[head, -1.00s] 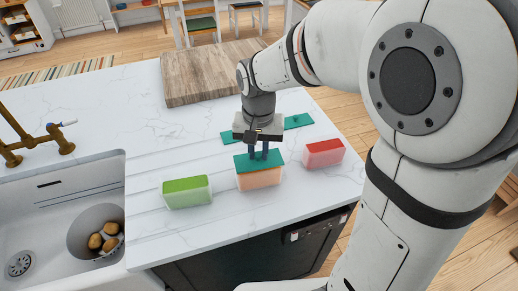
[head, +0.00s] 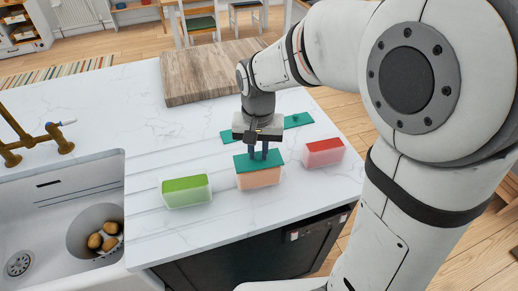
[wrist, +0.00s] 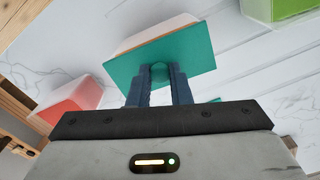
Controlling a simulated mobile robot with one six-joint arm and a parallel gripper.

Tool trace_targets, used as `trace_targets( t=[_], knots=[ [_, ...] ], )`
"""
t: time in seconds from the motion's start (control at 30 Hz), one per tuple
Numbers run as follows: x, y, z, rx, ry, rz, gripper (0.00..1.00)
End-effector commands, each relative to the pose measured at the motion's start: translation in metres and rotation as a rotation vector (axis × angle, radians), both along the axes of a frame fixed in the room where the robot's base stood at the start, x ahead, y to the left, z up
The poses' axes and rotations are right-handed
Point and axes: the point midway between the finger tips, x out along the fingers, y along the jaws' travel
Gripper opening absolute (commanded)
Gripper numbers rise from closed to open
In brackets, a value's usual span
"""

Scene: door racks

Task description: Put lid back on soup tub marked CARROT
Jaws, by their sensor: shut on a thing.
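An orange soup tub (head: 260,179) stands on the counter between a green tub and a red tub; no marking is readable on it. A teal lid (head: 247,162) lies over its top, and the lid also shows in the wrist view (wrist: 190,58). In the wrist view the lid looks slightly turned against the pale tub rim (wrist: 155,30); I cannot tell whether it is fully seated. My gripper (head: 258,154) is above the tub, shut on the lid's small knob (wrist: 159,70).
A green tub (head: 187,191) stands to the left and a red tub (head: 324,153) to the right. Two more teal lids (head: 298,120) lie behind my gripper. A wooden board (head: 210,72) is at the back; a sink (head: 60,205) holds a bowl of potatoes.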

Motion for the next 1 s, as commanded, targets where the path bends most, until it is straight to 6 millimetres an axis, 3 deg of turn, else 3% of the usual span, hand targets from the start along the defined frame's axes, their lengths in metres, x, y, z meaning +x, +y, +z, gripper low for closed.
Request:
trace_targets(
  t=[0.23, 0.27, 0.3, 0.53, 0.73, 1.0],
  knots=[
    [-0.0001, 0.0001, 0.0, 0.0, 0.0, 0.0, 0.0],
    [-0.0001, 0.0001, 0.0, 0.0, 0.0, 0.0, 0.19],
    [-0.0001, 0.0001, 0.0, 0.0, 0.0, 0.0, 0.23],
    [-0.0001, 0.0002, 0.0, 0.0, 0.0, 0.001, 0.42],
    [-0.0001, 0.0002, 0.0, 0.0, 0.0, 0.001, 0.45],
    [-0.0001, 0.0003, 0.0, 0.0, 0.0, 0.001, 0.65]
  ],
)
